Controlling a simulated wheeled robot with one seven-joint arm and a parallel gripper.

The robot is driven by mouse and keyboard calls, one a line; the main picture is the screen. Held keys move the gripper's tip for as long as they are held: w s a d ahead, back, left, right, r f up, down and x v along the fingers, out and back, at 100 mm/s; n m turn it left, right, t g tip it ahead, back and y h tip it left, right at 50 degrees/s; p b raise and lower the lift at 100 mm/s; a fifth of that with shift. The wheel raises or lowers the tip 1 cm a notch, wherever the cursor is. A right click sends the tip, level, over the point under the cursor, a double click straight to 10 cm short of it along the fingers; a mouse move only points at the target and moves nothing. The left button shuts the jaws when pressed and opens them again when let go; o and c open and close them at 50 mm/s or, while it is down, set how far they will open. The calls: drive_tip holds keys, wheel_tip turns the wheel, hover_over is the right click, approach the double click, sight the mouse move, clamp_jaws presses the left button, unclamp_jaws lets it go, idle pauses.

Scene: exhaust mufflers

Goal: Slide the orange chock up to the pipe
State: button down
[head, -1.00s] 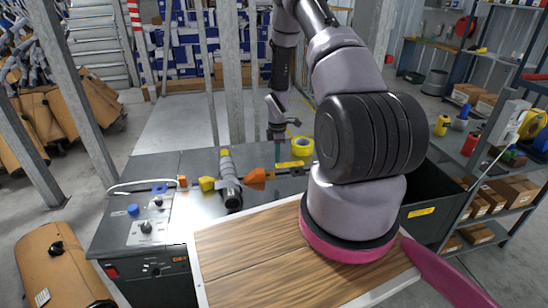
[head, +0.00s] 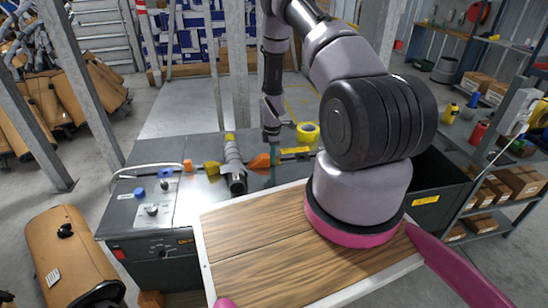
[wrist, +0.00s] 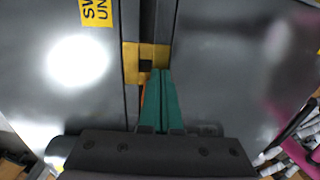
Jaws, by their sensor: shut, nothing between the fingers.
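The pipe (head: 234,168) is a grey tube with a dark near end, lying on the metal bench top in the head view. The orange chock (head: 259,161) sits just right of the pipe, with at most a small gap. A yellow chock (head: 211,168) is at the pipe's left. My gripper (head: 274,155) is shut and empty, its teal fingertips low beside the orange chock's right side; I cannot tell whether they touch. In the wrist view the shut fingers (wrist: 160,76) point at the rail, and only an orange sliver shows beside them.
A yellow block (wrist: 132,63) sits across the dark rail at the fingertips. A yellow tape roll (head: 308,132) stands behind on the bench. A wooden board (head: 270,245) is in front. A black bin (head: 440,180) is at right.

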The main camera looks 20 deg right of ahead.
sight(259, 158)
drive_tip(key=shift+w+a, duration=0.25)
drive_tip(key=shift+a, duration=1.1)
drive_tip(key=shift+w+a, duration=0.25)
drive_tip(key=shift+a, duration=1.05)
